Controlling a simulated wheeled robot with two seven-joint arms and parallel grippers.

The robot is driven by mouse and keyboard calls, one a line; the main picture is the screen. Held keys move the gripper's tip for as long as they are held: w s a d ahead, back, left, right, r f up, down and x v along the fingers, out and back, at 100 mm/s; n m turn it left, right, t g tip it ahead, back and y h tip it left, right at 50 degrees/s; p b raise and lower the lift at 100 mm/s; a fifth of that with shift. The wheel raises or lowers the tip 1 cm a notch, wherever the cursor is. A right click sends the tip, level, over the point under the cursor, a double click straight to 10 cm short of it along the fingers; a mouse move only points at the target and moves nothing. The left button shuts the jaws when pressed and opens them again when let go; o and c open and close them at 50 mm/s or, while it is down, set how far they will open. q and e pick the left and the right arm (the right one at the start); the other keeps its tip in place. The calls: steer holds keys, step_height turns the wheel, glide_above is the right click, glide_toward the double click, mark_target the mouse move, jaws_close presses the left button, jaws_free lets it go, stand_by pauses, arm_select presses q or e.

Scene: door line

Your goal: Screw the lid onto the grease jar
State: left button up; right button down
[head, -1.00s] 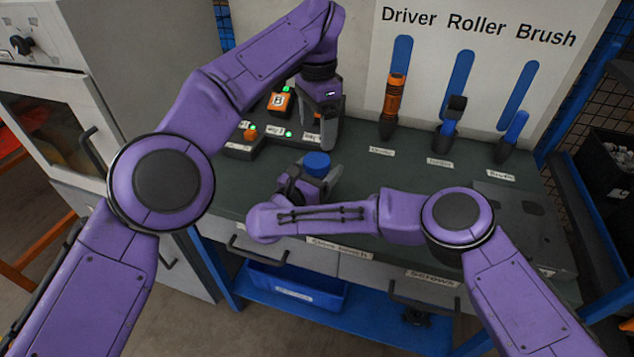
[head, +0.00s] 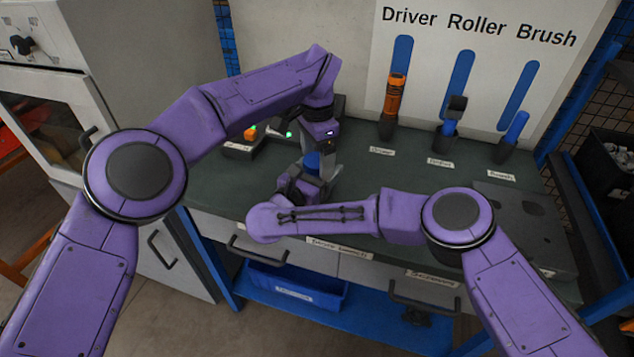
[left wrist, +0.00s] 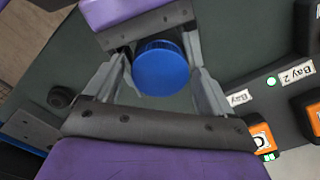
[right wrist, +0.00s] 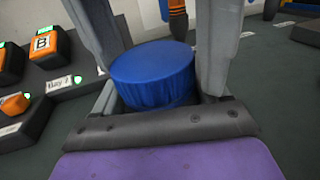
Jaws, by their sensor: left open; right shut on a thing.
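The blue lid (head: 311,160) sits over the counter between my two grippers, and its round top shows in the left wrist view (left wrist: 161,68) and the right wrist view (right wrist: 153,72). The jar body under it is hidden by the lid and fingers. My right gripper (head: 303,185) comes in low from the front and is shut on the jar just under the lid. My left gripper (head: 320,164) points down from above and is open, with one finger on either side of the lid. Whether its fingers touch the lid I cannot tell.
The driver (head: 394,95), roller (head: 455,108) and brush (head: 516,127) stand in holders at the back. The counter's middle right (head: 405,172) is clear.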

arm_select(q)
steer(key=c, duration=1.1)
steer(key=m, duration=0.3)
steer(key=o, duration=1.2)
steer(key=shift+s+d, duration=0.1)
steer(key=shift+s, duration=0.05)
steer(key=shift+r, duration=2.3)
steer(key=shift+c, duration=0.5)
